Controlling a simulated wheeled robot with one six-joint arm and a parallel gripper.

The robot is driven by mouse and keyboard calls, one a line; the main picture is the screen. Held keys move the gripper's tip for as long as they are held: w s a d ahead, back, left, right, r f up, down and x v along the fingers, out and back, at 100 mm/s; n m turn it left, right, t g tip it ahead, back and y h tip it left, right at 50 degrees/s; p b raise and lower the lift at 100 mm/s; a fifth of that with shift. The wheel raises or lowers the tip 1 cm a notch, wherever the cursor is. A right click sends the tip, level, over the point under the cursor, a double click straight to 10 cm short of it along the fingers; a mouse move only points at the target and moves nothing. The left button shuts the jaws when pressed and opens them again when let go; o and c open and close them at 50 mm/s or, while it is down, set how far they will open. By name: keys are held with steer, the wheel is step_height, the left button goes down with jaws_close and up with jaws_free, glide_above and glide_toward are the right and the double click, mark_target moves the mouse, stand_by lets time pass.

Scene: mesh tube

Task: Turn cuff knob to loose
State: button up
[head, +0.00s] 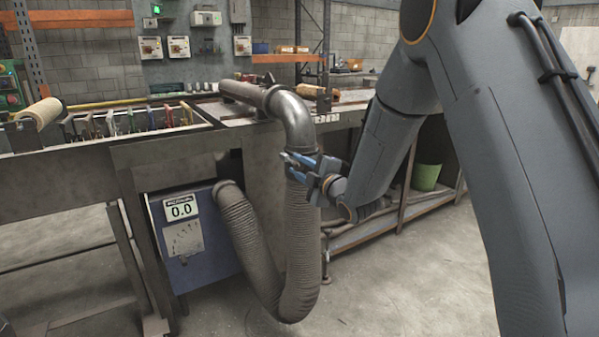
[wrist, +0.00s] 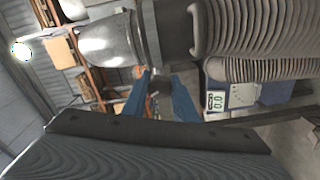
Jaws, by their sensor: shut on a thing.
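A grey ribbed hose (head: 304,235) hangs from a metal elbow pipe (head: 292,112). A dark cuff (wrist: 148,32) joins the elbow and the hose, which also show in the wrist view. My gripper (head: 288,160) is at the cuff, just below the elbow. In the wrist view its two blue fingers (wrist: 160,76) are shut on the small dark cuff knob (wrist: 160,83) between them, at the cuff's edge. The knob is mostly hidden by the fingers, and its setting cannot be read.
A blue box (head: 195,262) with a display reading 0.0 (head: 181,211) stands under the bench, at the hose's other end. A tool tray (head: 110,140) lies on the bench at left. A green bucket (head: 426,177) stands on a low shelf. The floor at front right is clear.

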steer(key=n+b, duration=0.4)
steer(key=n, duration=0.2)
steer(key=shift+n, duration=0.3)
steer(key=n+b, duration=0.3)
steer(key=shift+r+n+b, duration=0.1)
steer(key=shift+n+b, duration=1.15)
steer(key=shift+n, duration=0.25)
steer(key=o, duration=1)
steer(key=shift+o, duration=0.2)
steer(key=v, duration=0.7)
steer(key=shift+s+d+p, duration=0.25)
steer(key=shift+s+p, duration=0.05)
